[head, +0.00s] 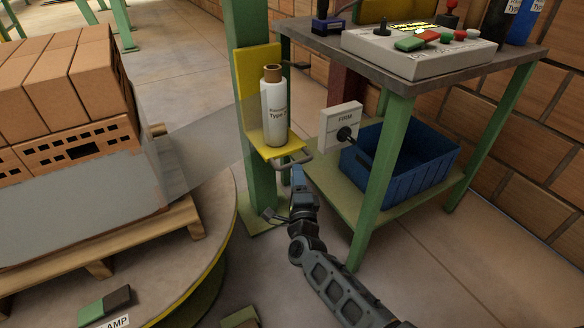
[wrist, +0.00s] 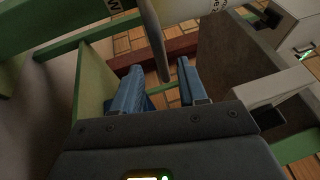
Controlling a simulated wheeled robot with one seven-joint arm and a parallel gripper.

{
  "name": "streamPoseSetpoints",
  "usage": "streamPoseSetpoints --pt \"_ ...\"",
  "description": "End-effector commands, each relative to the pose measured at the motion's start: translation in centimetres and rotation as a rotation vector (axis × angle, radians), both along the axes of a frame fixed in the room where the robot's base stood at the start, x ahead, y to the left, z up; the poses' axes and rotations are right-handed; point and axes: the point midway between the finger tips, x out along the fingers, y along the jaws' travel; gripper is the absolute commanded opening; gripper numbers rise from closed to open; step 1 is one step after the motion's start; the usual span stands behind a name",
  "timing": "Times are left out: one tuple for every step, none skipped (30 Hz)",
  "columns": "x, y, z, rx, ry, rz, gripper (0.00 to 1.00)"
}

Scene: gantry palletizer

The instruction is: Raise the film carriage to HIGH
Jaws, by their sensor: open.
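The film carriage (head: 277,145) is a yellow bracket on a green post (head: 240,60), with a grey loop handle (head: 292,163) at its front. It carries a white film roll (head: 274,110) with a brown core. Film stretches left from it to the brick load. My gripper (head: 298,172) is just below the handle in the head view. In the wrist view my blue fingers (wrist: 160,72) are apart, and a grey bar (wrist: 150,35), which looks like the handle, reaches down between their tips. I cannot tell whether it touches them. No HIGH mark is readable.
A white FILM box (head: 340,118) with a black lever stands right of the carriage. A green-legged table (head: 400,105) holds a control panel (head: 420,50); a blue crate (head: 400,165) is on its lower shelf. Wrapped bricks (head: 70,90) on a pallet fill the left.

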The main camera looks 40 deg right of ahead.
Motion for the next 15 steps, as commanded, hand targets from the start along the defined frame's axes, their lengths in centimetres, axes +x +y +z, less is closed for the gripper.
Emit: streamPoseSetpoints --pt "0.4 -0.4 0.0 0.001 -0.001 -0.002 0.42" --pt "0.7 -0.6 0.1 0.001 -0.002 -0.003 0.42" --pt "1.1 -1.0 0.2 0.001 -0.003 -0.003 0.42" --pt "1.4 -1.3 0.2 0.000 -0.002 -0.003 0.42" --pt "1.8 -1.6 0.3 0.000 -0.002 -0.002 0.42" --pt "2.3 -1.9 0.4 -0.001 -0.003 -0.002 0.42" --pt "2.7 -2.3 0.5 -0.001 -0.003 -0.002 0.42" --pt "3.0 -2.6 0.5 -0.001 -0.002 -0.002 0.42" --pt "3.5 -2.9 0.7 -0.002 -0.001 -0.001 0.42" --pt "3.8 -3.1 0.7 -0.003 0.000 -0.001 0.42" --pt "4.1 -3.4 0.8 -0.003 0.000 -0.001 0.42" --pt "4.5 -3.7 0.9 -0.002 -0.001 -0.001 0.42" --pt "4.7 -3.9 1.0 -0.001 0.000 -0.001 0.42" --pt "4.9 -4.0 1.0 -0.002 0.000 0.000 0.42" --pt "5.1 -4.2 1.1 -0.002 0.001 0.000 0.42"
